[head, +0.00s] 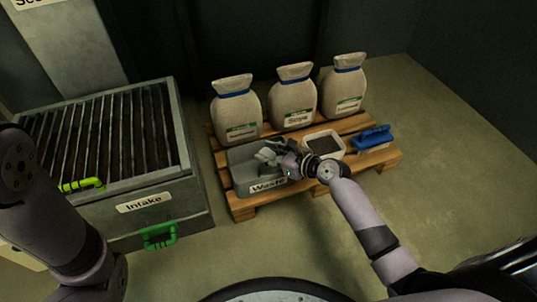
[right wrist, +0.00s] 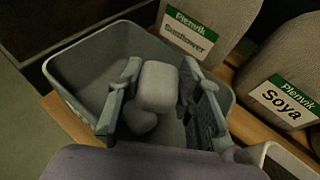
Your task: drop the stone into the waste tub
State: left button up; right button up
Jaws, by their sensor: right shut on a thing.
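The grey waste tub (head: 243,176) stands on the pallet's front left, with a "Waste" label on its front. My right gripper (head: 268,154) is above the tub. In the right wrist view, the tub's walls (right wrist: 80,72) surround the fingers in the picture. The pale grey, rounded stone (right wrist: 157,84) is between the two fingers, and the gripper is shut on it.
Three sacks with blue ties, including the Soya sack (head: 293,98), stand behind the tub. A white tray of dark material (head: 338,153) and a blue tool (head: 373,137) sit to its right on the wooden pallet (head: 390,158). The grated Intake box (head: 190,190) is left.

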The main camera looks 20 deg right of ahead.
jog(key=o, duration=1.3)
jog(key=shift+s+d, duration=0.1)
jog(key=shift+s, duration=0.1)
jog(key=v, duration=1.1)
jog(key=shift+s+d+r, duration=0.1)
jog(key=shift+s+d, duration=0.05)
jog(key=shift+s, duration=0.05)
